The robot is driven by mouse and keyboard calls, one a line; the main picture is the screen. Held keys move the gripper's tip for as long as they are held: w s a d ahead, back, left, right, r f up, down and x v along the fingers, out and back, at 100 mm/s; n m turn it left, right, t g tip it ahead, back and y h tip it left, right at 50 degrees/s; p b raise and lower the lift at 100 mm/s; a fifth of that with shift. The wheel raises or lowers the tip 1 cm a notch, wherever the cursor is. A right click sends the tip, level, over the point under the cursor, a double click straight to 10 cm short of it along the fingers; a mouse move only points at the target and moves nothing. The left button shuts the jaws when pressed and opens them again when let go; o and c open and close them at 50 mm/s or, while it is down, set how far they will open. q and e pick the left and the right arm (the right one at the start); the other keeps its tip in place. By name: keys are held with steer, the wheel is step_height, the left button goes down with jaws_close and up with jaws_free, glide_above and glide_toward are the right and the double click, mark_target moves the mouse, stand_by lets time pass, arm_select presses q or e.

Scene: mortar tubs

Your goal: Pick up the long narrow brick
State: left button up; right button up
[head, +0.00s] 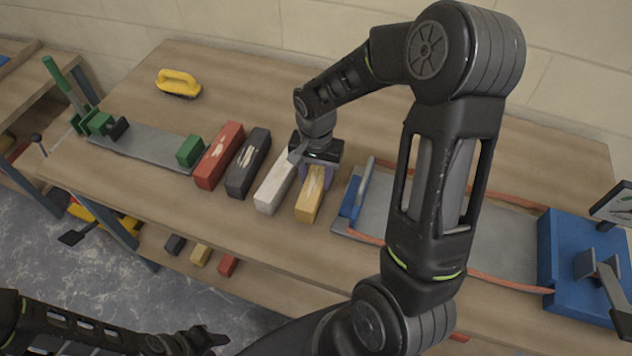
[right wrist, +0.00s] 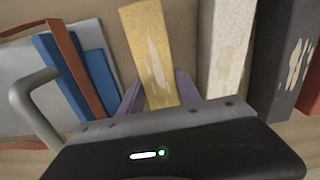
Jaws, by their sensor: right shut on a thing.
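The yellow brick (head: 310,202) is the narrowest of the bricks in the row on the wooden table. It lies at the right end, with worn pale patches on its top. My right gripper (head: 316,176) is over its far part. In the right wrist view the purple fingers stand on both sides of the yellow brick (right wrist: 150,55), shut on it. I cannot tell whether it is clear of the tabletop. My left gripper (head: 205,342) is low at the front left, away from the bricks; its fingers are too small and dark to read.
A white brick (head: 273,187) is close on the left, then a dark grey brick (head: 247,166) and a red brick (head: 218,157). A blue-ended clamp (head: 352,196) with a grey plate is close on the right. A yellow-handled float (head: 178,83) lies behind. The table's front strip is clear.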

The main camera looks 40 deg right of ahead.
mark_target(316, 176)
jaws_close()
steer(key=shift+r, duration=0.1)
stand_by(0.4)
steer(key=shift+w+r, duration=0.1)
steer(key=shift+r, duration=0.35)
step_height(316, 176, up, 9)
steer(key=shift+r+b, duration=0.1)
steer(key=shift+b, duration=0.5)
